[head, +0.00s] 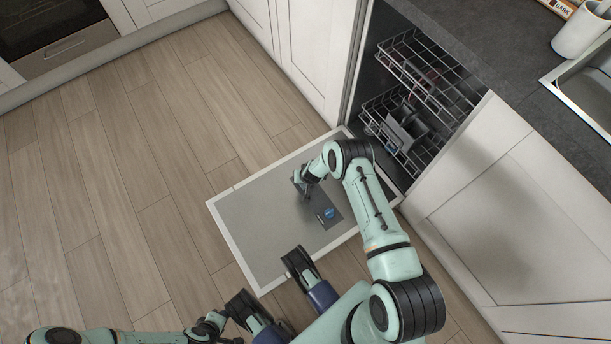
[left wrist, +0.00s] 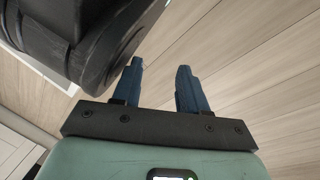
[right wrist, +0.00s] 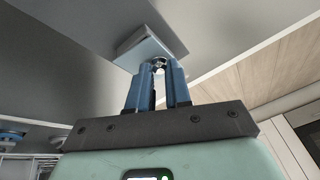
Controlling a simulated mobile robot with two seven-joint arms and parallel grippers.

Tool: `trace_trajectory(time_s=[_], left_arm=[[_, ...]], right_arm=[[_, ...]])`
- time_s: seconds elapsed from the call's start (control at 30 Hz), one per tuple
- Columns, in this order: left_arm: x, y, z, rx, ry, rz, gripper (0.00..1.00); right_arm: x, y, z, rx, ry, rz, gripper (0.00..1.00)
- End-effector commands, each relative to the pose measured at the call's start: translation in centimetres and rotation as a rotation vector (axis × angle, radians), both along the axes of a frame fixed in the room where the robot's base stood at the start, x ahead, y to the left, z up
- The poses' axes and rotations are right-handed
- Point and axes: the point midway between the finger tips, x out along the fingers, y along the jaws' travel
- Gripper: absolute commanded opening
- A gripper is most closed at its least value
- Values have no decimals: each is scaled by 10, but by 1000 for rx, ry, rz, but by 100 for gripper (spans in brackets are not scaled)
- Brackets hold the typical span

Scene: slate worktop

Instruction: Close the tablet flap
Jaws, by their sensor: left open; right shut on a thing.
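The dishwasher door (head: 250,225) is folded down over the floor, with its grey inner face up. A dark dispenser panel (head: 322,205) with a blue round cap (head: 329,213) is set in that face. My right gripper (head: 303,190) is low over the door beside this panel. In the right wrist view its blue fingers (right wrist: 158,72) are shut at the near edge of the grey tablet flap (right wrist: 142,47), at a small shiny part. The flap seems to stand out from the door surface. My left gripper (left wrist: 160,80) is open and empty above the floor.
The dishwasher's wire racks (head: 400,125) show in the opening, with items in the lower one. White cabinets (head: 510,220) flank it under a dark worktop (head: 480,40). A white mug (head: 580,30) stands beside the sink (head: 590,85). The wooden floor (head: 110,180) at left is clear.

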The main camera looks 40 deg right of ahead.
Motion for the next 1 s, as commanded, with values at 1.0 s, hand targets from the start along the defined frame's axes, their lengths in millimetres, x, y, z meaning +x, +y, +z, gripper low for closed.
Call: trace_trajectory(time_s=[1.0], left_arm=[[-46,6,-32,-10,154,13,43]], right_arm=[[0,9,-10,-186,23,-1,38]])
